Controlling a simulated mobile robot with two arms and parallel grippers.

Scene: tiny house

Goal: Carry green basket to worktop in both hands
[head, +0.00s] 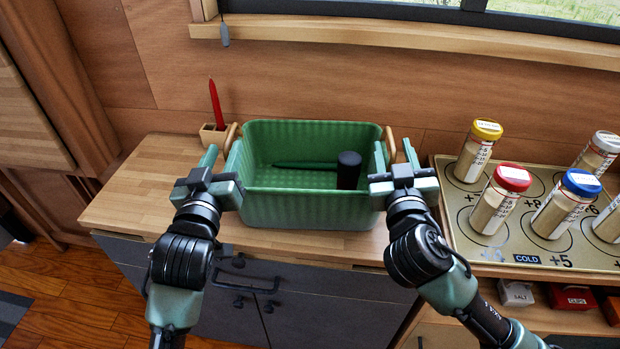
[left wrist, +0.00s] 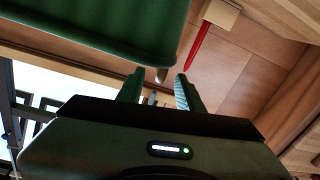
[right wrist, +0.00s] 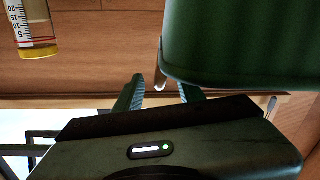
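The green basket (head: 310,208) stands upright on the wooden worktop (head: 140,190), with a wooden handle at each end. A dark mallet-like object (head: 348,170) with a green shaft lies inside it.
A tray (head: 470,240) with several lidded jars stands close to the right of the basket. A small wooden holder (head: 212,138) with a red pencil-like item (head: 215,105) is behind left. The wall is close behind. Worktop left of the basket is clear.

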